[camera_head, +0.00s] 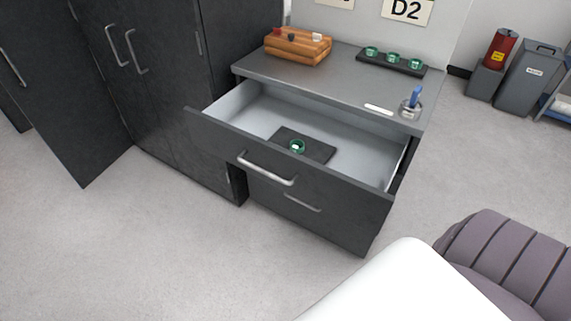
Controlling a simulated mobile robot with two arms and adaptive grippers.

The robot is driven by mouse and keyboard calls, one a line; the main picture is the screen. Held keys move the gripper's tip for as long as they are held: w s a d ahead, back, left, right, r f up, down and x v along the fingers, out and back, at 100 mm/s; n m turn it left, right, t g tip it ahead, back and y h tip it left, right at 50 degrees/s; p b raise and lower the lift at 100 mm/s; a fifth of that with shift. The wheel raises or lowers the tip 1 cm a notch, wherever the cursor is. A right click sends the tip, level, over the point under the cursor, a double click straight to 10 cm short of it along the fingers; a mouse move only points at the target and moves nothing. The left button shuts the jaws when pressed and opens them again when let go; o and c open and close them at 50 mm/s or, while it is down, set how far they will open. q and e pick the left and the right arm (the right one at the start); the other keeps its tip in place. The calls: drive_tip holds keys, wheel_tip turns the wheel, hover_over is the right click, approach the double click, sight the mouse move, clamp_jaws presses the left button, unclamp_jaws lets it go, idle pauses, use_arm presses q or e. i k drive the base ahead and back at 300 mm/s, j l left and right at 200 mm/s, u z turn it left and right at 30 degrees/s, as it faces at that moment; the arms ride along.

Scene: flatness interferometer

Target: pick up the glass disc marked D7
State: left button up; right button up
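A green glass disc (297,146) lies on a dark pad (316,152) inside the open top drawer (350,163) of a dark cabinet. Three similar green discs, a left one (372,51), a middle one (393,57) and a right one (415,63), sit in a row on a black tray (366,61) on the cabinet top. Any markings on the discs are too small to read, so I cannot tell which is D7. Neither of my grippers is in view.
The cabinet top (330,78) also holds a wooden block (297,50) with small knobs, a white strip (379,109) and a holder with a blue item (414,97). Tall dark cupboards (165,95) stand left. Grey bins (528,78) stand back right. Floor before the drawer is clear.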

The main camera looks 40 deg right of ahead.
sight(296, 145)
drive_tip(key=l, duration=1.1)
drive_tip(key=k+l+u, duration=0.15)
drive_tip(key=l, duration=0.9)
drive_tip(key=i, duration=0.05)
